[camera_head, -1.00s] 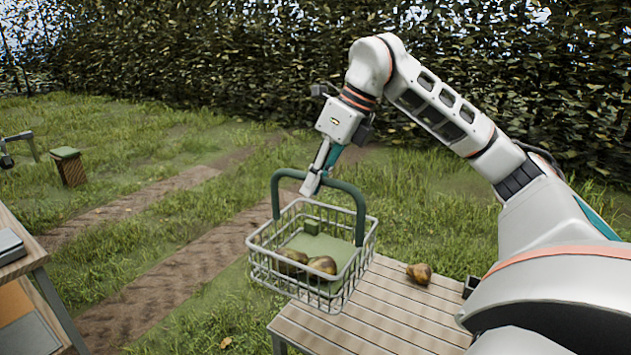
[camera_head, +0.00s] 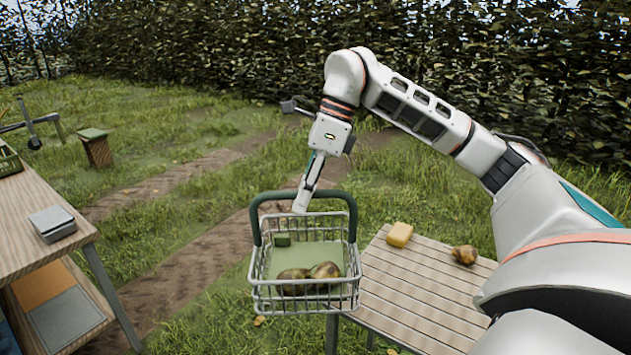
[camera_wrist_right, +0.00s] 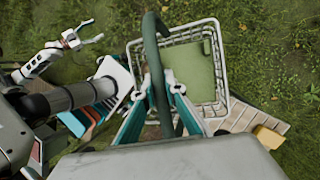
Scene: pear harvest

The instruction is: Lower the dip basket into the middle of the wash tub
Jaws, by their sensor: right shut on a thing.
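The dip basket is a grey wire basket (camera_head: 305,304) with a green floor and a green arched handle (camera_head: 258,212). My right gripper (camera_head: 303,203) is shut on the top of the handle. The basket hangs in the air, roughly level, left of the slatted table. In the right wrist view the handle (camera_wrist_right: 152,45) passes between the fingers, with the basket (camera_wrist_right: 222,75) beyond. My left gripper (camera_wrist_right: 92,32) shows there, empty, fingers apart. I see no wash tub.
The slatted table (camera_head: 415,305) at right holds a yellow block (camera_head: 399,234) and a pear (camera_head: 464,255). A wooden shelf table (camera_head: 40,225) with a grey device (camera_head: 52,223) stands at left. Grass and a dirt track lie between; a hedge is behind.

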